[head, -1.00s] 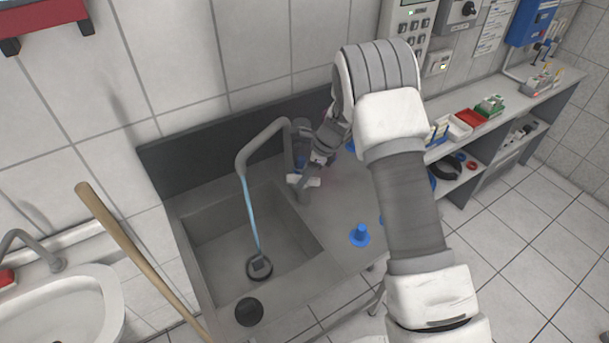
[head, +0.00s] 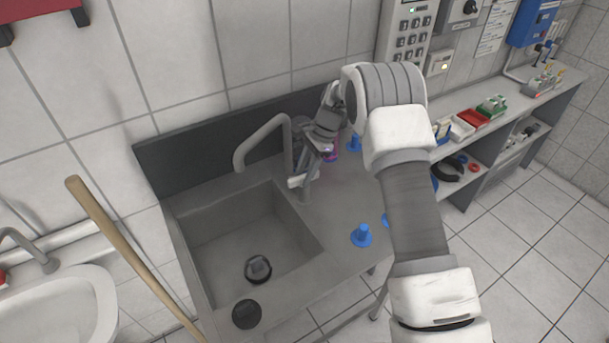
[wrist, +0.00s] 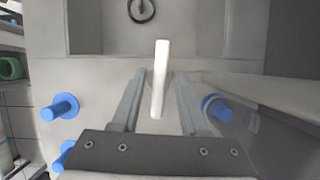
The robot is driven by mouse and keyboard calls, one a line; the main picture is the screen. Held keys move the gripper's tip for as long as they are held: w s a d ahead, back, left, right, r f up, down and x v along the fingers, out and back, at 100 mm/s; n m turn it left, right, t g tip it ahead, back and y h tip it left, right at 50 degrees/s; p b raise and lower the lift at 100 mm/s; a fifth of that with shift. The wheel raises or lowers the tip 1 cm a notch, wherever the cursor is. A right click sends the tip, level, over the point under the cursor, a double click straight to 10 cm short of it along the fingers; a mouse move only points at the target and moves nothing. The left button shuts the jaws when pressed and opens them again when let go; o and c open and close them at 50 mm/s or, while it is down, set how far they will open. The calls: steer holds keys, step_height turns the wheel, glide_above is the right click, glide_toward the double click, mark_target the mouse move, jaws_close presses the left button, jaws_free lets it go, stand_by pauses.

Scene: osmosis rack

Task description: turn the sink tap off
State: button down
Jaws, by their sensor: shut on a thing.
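The grey sink tap (head: 264,130) curves over the left part of the steel sink (head: 215,240) in the head view, and no water runs from its spout. My gripper (wrist: 160,76) is at the tap's base, on its right side. In the wrist view its two fingers stand on either side of a white tap lever (wrist: 160,88) and are shut on it. In the head view the gripper (head: 302,181) partly hides the lever and the tap's lower body.
A dark item (head: 257,268) lies in the basin and a black round piece (head: 247,313) on the front rim. Blue pegs (head: 361,236) stand on the counter at right. A wooden pole (head: 125,250) leans at left. A shelf (head: 520,110) with small trays is at right.

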steer(key=shift+n, duration=0.5)
steer(key=c, duration=0.8)
jaws_free()
steer(key=shift+r, duration=0.15)
steer(key=v, duration=1.7)
steer(key=shift+w+b, duration=0.35)
steer(key=shift+b, duration=0.1)
